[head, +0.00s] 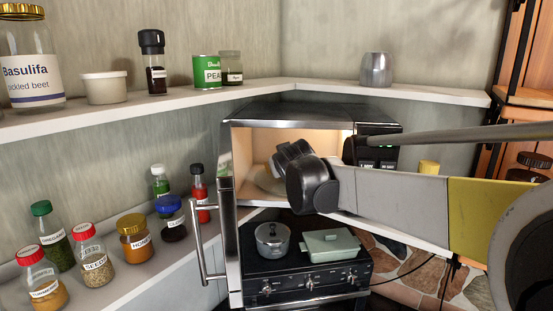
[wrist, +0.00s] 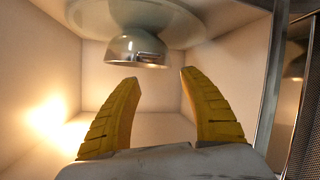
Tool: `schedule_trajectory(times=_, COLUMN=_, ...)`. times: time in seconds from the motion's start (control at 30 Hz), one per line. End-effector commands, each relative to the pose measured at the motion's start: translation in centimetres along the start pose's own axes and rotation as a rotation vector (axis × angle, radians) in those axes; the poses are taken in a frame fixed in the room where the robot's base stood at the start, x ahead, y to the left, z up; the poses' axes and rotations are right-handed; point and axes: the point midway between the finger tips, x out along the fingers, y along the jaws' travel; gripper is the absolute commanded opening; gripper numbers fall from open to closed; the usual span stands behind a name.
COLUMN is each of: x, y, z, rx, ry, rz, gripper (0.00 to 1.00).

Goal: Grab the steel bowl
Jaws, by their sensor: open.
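The steel bowl (wrist: 137,50) is in the lit microwave cavity, at the top of the wrist view. It rests against a pale round plate (wrist: 185,25), and the wrist picture seems turned over. My gripper (wrist: 159,75) is open and empty, its two yellow fingers pointing toward the bowl with a gap between. The bowl lies just beyond the fingertips, nearer the left one. In the head view my arm reaches into the open microwave (head: 300,115); the bowl cannot be made out there.
The open microwave door (head: 229,240) and its handle stand left of my arm. Below are a pot (head: 272,240) and a green dish (head: 331,245) on a stove. Jars line the left shelves, and a metal cup (head: 376,70) stands on the upper shelf. Cavity walls are close around my fingers.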

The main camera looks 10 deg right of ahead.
Motion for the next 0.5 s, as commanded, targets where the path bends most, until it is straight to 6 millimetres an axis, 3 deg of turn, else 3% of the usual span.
schedule_trajectory(times=0.2, x=3.6, y=0.0, z=0.1, rx=0.0, ry=-0.001, rz=0.001, gripper=0.51)
schedule_trajectory(times=0.5, x=6.7, y=-0.1, z=0.5, rx=0.0, ry=-0.001, rz=0.001, gripper=0.51)
